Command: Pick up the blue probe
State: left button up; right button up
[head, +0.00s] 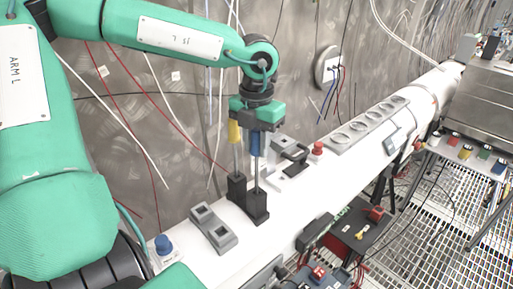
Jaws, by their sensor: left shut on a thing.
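My left gripper (257,122) comes down from above and is shut on the blue probe (256,144) at the top of its handle. The blue probe hangs upright, and its thin shaft runs down to the black holder block (258,212). I cannot tell whether its tip is inside the block or just above it. A yellow probe (234,133) stands upright close to its left, its shaft running down to the block's taller rear part. My right gripper is not in view.
The block stands on a white bench (310,205). A grey two-hole holder (213,228) and a blue knob (163,245) are to the front left. A black clamp-like part (294,158) and a red button (318,148) are behind right. Cables hang along the metal wall.

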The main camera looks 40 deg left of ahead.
pick_arm(q)
notch_tip(320, 180, up, 20)
jog(key=b, duration=0.5)
jog(key=shift+f, duration=0.35)
